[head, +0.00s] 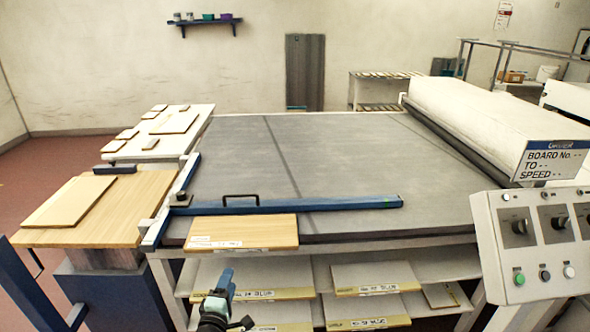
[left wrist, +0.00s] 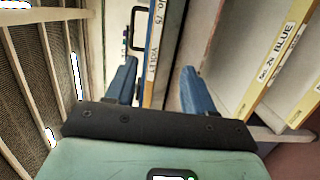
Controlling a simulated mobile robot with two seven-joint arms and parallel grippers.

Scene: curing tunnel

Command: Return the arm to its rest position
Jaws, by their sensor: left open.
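My left gripper (head: 222,282) shows at the bottom of the head view, low in front of the shelves under the grey table. Its blue fingers (left wrist: 158,78) stand apart in the left wrist view, with nothing held between them. Most of my left arm is outside the head view. My right gripper is not in view.
The grey table (head: 330,150) carries a blue bar (head: 340,203) and a wooden board (head: 245,232) at its front edge. Labelled boards (head: 372,278) lie on the shelves below. A control panel (head: 535,240) stands right and a wooden side table (head: 130,220) left.

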